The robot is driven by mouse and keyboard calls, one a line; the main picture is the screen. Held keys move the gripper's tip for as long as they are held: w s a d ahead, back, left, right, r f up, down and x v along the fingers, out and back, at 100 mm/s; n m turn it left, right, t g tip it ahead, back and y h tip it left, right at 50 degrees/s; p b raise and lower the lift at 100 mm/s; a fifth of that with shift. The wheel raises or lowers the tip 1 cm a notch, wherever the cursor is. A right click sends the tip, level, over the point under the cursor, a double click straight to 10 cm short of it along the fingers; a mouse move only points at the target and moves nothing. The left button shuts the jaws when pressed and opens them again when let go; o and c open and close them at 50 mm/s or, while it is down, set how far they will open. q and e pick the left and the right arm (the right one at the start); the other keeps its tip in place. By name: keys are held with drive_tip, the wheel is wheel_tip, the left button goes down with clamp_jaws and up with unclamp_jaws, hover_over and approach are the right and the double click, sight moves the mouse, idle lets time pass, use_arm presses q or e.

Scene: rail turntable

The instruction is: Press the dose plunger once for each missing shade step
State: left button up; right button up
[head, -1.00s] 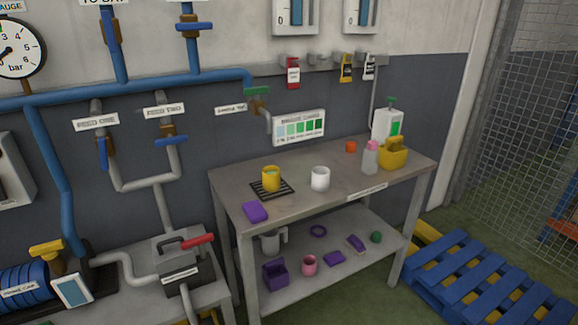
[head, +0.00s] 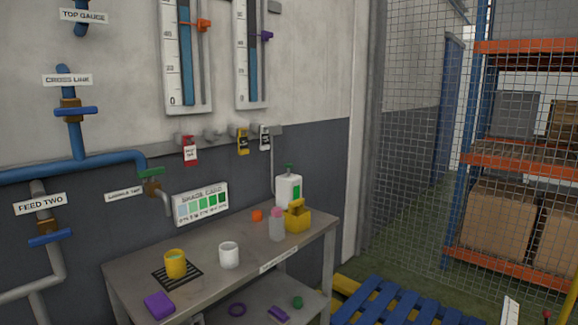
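The dose bottle (head: 289,192) stands at the back right of the bench. It is white with a green level strip, and a green plunger (head: 289,169) is on top. The shade card (head: 201,204) leans at the wall behind the bench, with a row of swatches from pale blue to dark green. A yellow cup (head: 175,265) with greenish liquid sits on a black grate (head: 190,277). A white cup (head: 229,255) stands to its right. Neither of my grippers is in view.
The green-handled sample tap (head: 151,178) is on the wall. A blue pallet (head: 385,305) lies right of the bench.

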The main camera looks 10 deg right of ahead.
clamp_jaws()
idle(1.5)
